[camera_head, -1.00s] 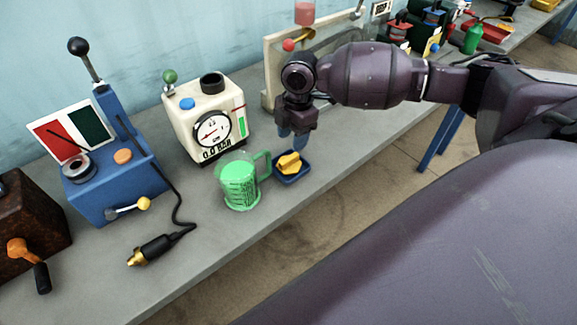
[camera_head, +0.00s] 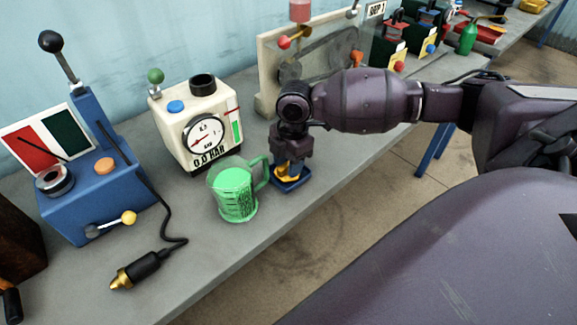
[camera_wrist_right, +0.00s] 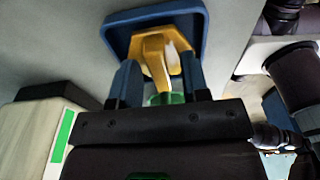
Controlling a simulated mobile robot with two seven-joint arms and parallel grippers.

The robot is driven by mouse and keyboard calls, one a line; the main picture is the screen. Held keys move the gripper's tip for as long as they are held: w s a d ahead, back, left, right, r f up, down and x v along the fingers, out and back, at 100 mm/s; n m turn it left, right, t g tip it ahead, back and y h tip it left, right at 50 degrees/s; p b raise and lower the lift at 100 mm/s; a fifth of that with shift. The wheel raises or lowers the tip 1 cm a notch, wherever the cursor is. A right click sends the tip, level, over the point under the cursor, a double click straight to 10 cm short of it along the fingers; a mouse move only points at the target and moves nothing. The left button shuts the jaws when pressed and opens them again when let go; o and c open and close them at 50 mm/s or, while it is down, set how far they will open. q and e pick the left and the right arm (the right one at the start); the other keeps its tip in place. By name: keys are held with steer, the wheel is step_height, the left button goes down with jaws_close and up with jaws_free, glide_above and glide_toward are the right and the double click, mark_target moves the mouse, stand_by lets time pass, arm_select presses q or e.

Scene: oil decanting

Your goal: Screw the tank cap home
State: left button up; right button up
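The yellow tank cap (camera_head: 283,178) sits in a small blue dish (camera_head: 300,184) on the bench, right of the green jug. My right gripper (camera_head: 287,171) is down over the dish and partly hides the cap. In the right wrist view the cap (camera_wrist_right: 155,52) lies between the two blue fingers of the gripper (camera_wrist_right: 160,66), with the dish (camera_wrist_right: 122,28) behind it. The fingers look apart, with small gaps beside the cap. The cream tank (camera_head: 190,125) with a gauge stands behind the jug, and its black filler neck (camera_head: 202,83) is uncapped. My left gripper is out of view.
The green measuring jug (camera_head: 235,195) stands close left of my right gripper, its handle towards it. A blue lever device (camera_head: 95,195) with a cable and brass-tipped plug (camera_head: 135,270) is at the left. A beige panel (camera_head: 270,75) rises behind my wrist.

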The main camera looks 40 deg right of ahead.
jaws_close()
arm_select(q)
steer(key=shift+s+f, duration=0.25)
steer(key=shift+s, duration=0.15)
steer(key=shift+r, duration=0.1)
arm_select(e)
steer(key=shift+r, duration=0.15)
steer(key=shift+r+p, duration=0.35)
steer(key=shift+r, duration=0.05)
steer(key=shift+r+p, duration=0.4)
steer(key=shift+r, duration=0.1)
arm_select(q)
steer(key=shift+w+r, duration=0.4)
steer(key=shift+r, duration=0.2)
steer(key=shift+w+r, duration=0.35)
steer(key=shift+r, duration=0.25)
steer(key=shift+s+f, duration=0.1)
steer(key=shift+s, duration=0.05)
